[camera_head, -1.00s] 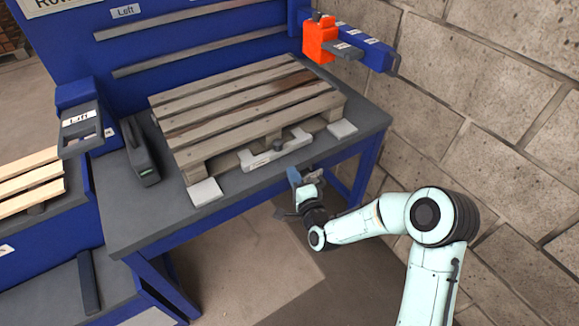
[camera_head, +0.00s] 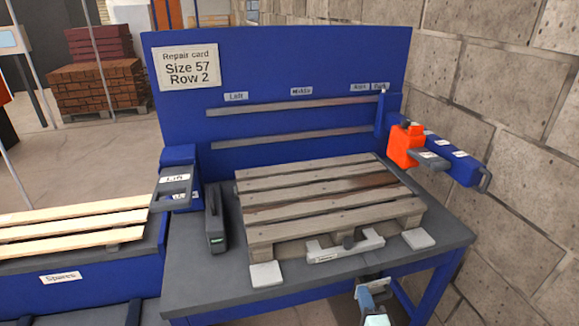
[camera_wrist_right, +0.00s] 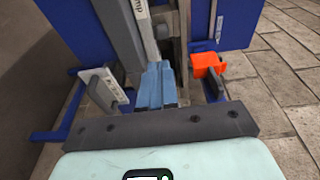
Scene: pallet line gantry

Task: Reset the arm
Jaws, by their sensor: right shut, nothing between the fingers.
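My right gripper (camera_head: 368,285) shows at the bottom of the head view, just off the front edge of the workbench (camera_head: 205,275) and below the pallet. Its blue fingers (camera_wrist_right: 157,82) show in the middle of the right wrist view, shut with nothing between them. Most of the right arm is out of the head view. My left gripper and arm are not in view.
A wooden pallet (camera_head: 320,200) lies on the bench, with a light grey bar tool (camera_head: 345,247) at its front. A dark device (camera_head: 215,225) stands at its left. Spare planks (camera_head: 75,235) lie left.

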